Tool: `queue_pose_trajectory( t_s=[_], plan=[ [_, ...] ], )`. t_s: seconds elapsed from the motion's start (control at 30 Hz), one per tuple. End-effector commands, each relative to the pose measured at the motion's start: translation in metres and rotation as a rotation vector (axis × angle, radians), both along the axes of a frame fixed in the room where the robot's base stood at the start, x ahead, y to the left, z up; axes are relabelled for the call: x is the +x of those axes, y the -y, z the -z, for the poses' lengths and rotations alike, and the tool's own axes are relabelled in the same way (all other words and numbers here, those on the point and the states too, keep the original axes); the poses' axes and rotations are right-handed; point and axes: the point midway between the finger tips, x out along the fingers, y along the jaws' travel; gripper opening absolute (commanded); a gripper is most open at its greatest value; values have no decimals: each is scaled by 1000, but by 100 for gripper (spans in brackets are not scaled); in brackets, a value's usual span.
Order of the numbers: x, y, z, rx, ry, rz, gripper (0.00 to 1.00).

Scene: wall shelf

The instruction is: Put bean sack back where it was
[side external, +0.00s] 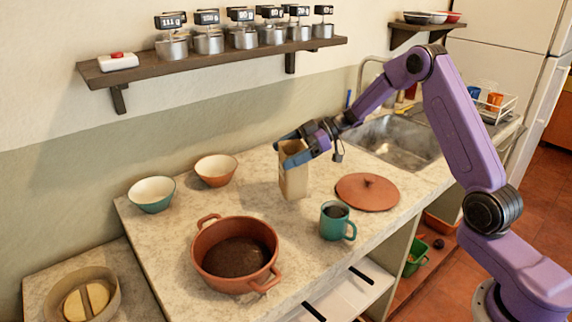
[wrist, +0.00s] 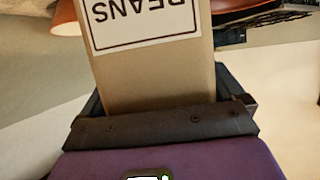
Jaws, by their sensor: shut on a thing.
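The bean sack (side external: 293,180) is a tan upright pack at the middle of the counter in the side view. In the wrist view the sack (wrist: 157,78) fills the middle, and its white label reads BEANS upside down. My gripper (side external: 303,147) is shut on the upper part of the sack. The gripper's dark jaw (wrist: 165,130) crosses the sack in the wrist view. I cannot tell whether the sack's base touches the counter (side external: 190,200) or is slightly above it.
A brown pot (side external: 235,285), a teal mug (side external: 333,222) and a round brown lid (side external: 367,192) stand around the sack. A teal bowl (side external: 151,194) and an orange bowl (side external: 216,170) are at the wall. A wall shelf (side external: 215,62) holds several scale-like canisters. The sink (side external: 395,142) is behind right.

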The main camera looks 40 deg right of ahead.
Motion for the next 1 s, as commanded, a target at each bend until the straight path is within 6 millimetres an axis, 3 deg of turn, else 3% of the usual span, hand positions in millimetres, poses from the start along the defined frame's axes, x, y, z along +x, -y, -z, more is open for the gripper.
queue_pose_trajectory(
  t_s=[0.17,0.43,0.87,0.9,1.0],
  plan=[
    [7,-1,8,1,1,0,23],
    [9,-1,38,1,0,0,23],
    [9,-1,44,1,0,0,23],
    [9,-1,45,-1,0,0,100],
    [9,-1,44,0,0,0,100]
  ],
)
